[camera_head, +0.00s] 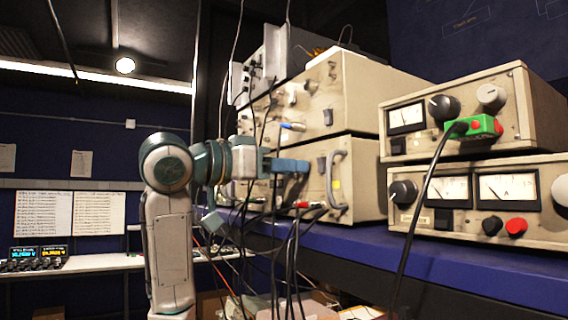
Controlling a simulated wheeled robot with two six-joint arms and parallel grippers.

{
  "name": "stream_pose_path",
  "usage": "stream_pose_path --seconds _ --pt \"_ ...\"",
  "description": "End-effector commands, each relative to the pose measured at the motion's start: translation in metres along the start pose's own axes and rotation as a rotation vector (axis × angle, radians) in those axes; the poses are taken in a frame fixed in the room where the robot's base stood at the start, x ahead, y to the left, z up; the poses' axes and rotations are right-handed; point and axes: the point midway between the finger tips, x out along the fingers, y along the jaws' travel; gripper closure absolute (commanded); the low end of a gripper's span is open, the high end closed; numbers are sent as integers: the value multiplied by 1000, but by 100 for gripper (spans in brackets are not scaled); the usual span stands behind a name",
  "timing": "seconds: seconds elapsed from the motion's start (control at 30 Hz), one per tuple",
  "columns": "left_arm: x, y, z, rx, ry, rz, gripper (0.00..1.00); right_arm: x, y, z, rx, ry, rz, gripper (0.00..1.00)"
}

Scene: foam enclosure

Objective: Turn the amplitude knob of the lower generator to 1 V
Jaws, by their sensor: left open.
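The lower generator (359,178) is the bottom beige box of the middle stack on the blue shelf. Its front panel faces left and is seen at a steep angle, with a handle (335,180) at its right edge. My left gripper (262,188) is open in front of this panel, with its blue-grey fingers apart. The gripper and hanging cables cover much of the panel, so I cannot pick out the amplitude knob or its setting. I cannot tell whether a finger touches the panel. My right gripper is not in view.
The upper beige generator (375,97) sits on top. Dark cables (290,245) hang before the panels. Two metered units, upper (545,108) and lower (410,215), stand at right, with a green plug (473,128) in the upper one. A white bench (100,262) is at left.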

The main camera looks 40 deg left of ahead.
Motion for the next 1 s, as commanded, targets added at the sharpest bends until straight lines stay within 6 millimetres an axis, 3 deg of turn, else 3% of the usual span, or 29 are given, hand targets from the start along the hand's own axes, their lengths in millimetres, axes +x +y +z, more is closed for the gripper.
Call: stream_pose_path --seconds 0.17,0.37,0.73,1.0 --pt "0 0 0 0 0 0 62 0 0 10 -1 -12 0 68" --pt "0 0 0 0 0 0 100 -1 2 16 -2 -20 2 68" --pt "0 0 0 -48 0 0 100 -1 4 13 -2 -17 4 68" --pt "0 0 0 -221 0 0 100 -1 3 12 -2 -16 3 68"
